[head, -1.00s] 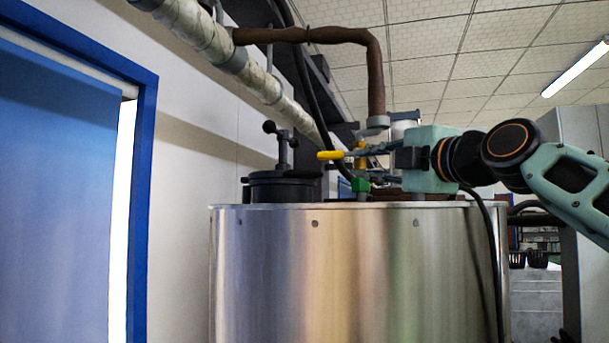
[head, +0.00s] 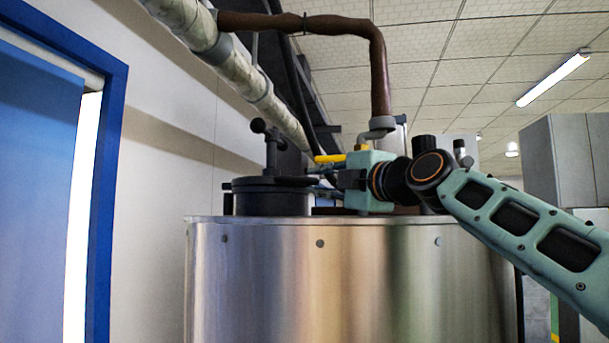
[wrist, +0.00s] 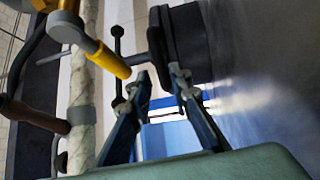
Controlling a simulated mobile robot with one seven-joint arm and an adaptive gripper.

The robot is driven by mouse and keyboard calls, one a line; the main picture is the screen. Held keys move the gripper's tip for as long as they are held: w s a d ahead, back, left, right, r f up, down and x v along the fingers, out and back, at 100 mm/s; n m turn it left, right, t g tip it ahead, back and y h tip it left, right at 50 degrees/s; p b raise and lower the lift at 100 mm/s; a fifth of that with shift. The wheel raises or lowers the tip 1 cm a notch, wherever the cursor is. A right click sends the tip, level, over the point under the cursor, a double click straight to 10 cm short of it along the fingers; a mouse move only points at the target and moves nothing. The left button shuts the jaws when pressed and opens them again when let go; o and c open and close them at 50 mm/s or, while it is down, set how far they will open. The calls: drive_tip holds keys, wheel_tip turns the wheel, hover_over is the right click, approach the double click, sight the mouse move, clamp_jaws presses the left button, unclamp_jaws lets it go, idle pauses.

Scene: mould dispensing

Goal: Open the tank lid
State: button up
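The tank lid (head: 272,184) is a black round disc, closed on a short black neck on top of the steel tank (head: 350,280). A black clamp post with a knob (head: 273,145) stands up from it. My gripper (head: 318,188) is just right of the lid at about its height, and its fingertips are partly hard to make out in the head view. In the wrist view my gripper (wrist: 160,82) is open and empty. The dark lid (wrist: 163,40) appears edge-on ahead of the fingertips, with a small gap.
A yellow valve handle (head: 329,158) is close above my gripper and also shows left of the fingers in the wrist view (wrist: 108,60). A brown pipe (head: 380,75) comes down behind the gripper. A blue-framed door (head: 40,200) is at the left.

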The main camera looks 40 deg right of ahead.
sight(303, 180)
drive_tip(key=w, duration=0.2)
drive_tip(key=w+p, duration=0.1)
drive_tip(key=w, duration=0.2)
drive_tip(key=shift+w+d+r+p, duration=0.2)
drive_tip(key=shift+w+r+p, duration=0.1)
drive_tip(key=shift+r+p, duration=0.1)
drive_tip(key=shift+f, duration=0.1)
clamp_jaws()
